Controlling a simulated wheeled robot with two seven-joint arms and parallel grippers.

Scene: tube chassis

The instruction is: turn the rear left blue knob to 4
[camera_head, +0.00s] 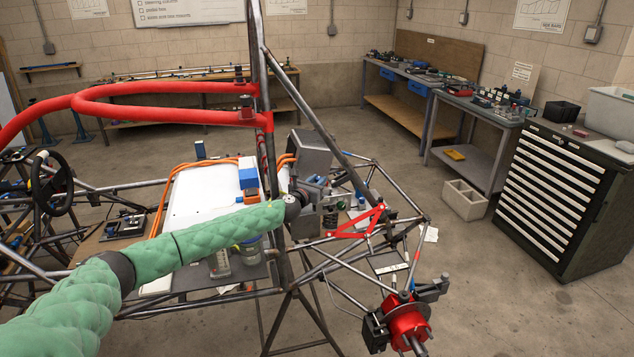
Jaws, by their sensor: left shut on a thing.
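My left arm, in a green quilted sleeve, reaches in from the left across the chassis. My left gripper (333,193) is at the rear suspension of the tube chassis (285,244), beside a grey metal box (311,152). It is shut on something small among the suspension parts. Bits of blue show around the fingertips, which fits the blue knob, but the gripper and nearby parts mostly hide it. Its number or pointer cannot be read. My right gripper is not in view.
A red suspension arm (357,222) and a red brake hub (407,322) are right of the gripper. The dark upright tube and slanted brace stand close to it. A tool cabinet (556,196) and workbenches line the back and right. Open floor lies between.

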